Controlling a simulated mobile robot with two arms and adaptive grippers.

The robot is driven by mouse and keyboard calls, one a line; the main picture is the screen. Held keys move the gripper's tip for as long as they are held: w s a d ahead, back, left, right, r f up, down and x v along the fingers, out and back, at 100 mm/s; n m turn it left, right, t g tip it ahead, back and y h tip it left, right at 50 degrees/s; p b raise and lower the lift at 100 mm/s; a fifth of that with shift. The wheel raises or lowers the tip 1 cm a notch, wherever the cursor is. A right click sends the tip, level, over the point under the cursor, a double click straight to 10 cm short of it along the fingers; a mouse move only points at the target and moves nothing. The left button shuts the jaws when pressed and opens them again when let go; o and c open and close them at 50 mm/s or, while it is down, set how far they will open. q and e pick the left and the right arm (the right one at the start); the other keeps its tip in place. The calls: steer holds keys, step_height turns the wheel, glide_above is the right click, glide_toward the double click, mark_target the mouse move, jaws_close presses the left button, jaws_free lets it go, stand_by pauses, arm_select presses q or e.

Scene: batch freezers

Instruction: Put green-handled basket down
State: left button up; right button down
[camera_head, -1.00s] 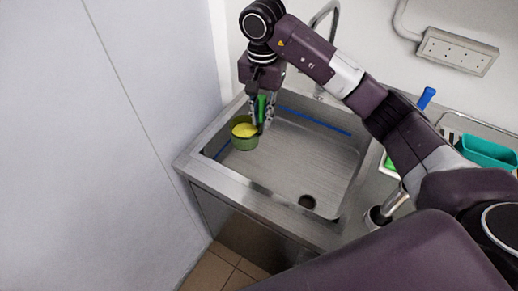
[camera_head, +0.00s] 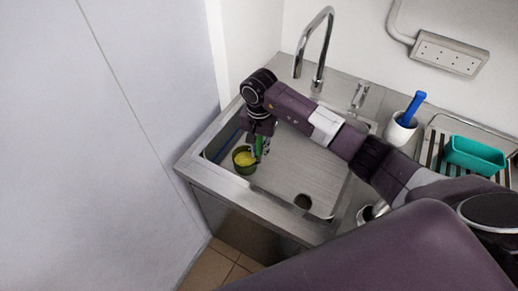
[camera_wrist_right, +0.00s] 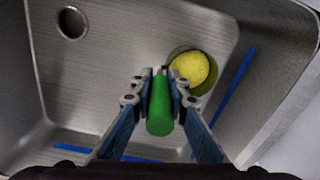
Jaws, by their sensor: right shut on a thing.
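The green-handled basket (camera_head: 240,164) is a small round green cup with something yellow in it. It is low inside the steel sink (camera_head: 300,172), near the sink's left end. My right gripper (camera_head: 259,150) points down beside it, shut on its upright green handle. In the right wrist view the fingertips (camera_wrist_right: 161,80) grip the green handle (camera_wrist_right: 160,108), and the basket (camera_wrist_right: 208,60) with the yellow content shows just beyond. I cannot tell whether the basket's bottom touches the sink floor. My left gripper is not in view.
The sink's drain hole (camera_head: 303,201) lies to the right of the basket. A tall tap (camera_head: 325,40) stands behind the sink. On the right are a white cup (camera_head: 401,130) with a blue-handled tool and a teal tray (camera_head: 475,155) on a rack. A pale wall panel (camera_head: 120,120) is at left.

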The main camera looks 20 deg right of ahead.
steer(key=shift+f+b, duration=0.2)
steer(key=shift+b, duration=0.1)
steer(key=c, duration=1.9)
jaws_free()
steer(key=shift+r, duration=0.1)
steer(key=shift+r+p, duration=0.15)
steer(key=shift+p, duration=0.15)
steer(key=shift+w+r, duration=0.1)
steer(key=shift+r, duration=0.1)
step_height(320, 180, up, 11)
steer(key=b, duration=0.4)
steer(key=shift+f, duration=0.2)
steer(key=shift+r, duration=0.5)
